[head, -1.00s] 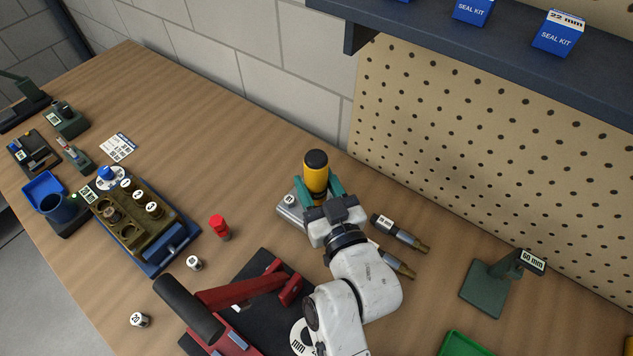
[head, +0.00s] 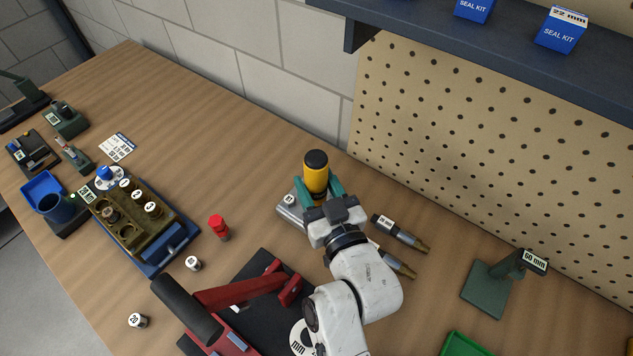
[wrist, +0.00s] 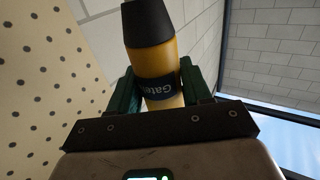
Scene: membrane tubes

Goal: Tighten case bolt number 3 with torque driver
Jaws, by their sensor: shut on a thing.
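My gripper (head: 318,192) has its green fingers shut on the yellow torque driver (head: 315,173), which has a black cap and stands upright. The driver (wrist: 153,60) also fills the middle of the wrist view, with a dark band lettered "Gate..." between the fingers (wrist: 153,88). The driver's lower end is hidden behind my gripper, beside a grey metal block (head: 289,208). The brown case (head: 132,218) with several numbered round caps lies in a blue tray (head: 155,267) at the left. The cap marked 3 (head: 151,209) is on the case's right side. My gripper is well to the right of the case.
A red-topped tool (head: 218,228) stands between the case and my gripper. A red lever press (head: 240,290) and small numbered cylinders (head: 193,263) are in front. Two brass-tipped tools (head: 402,234) lie right of my gripper. A green stand (head: 490,285) is farther right, with pegboard behind.

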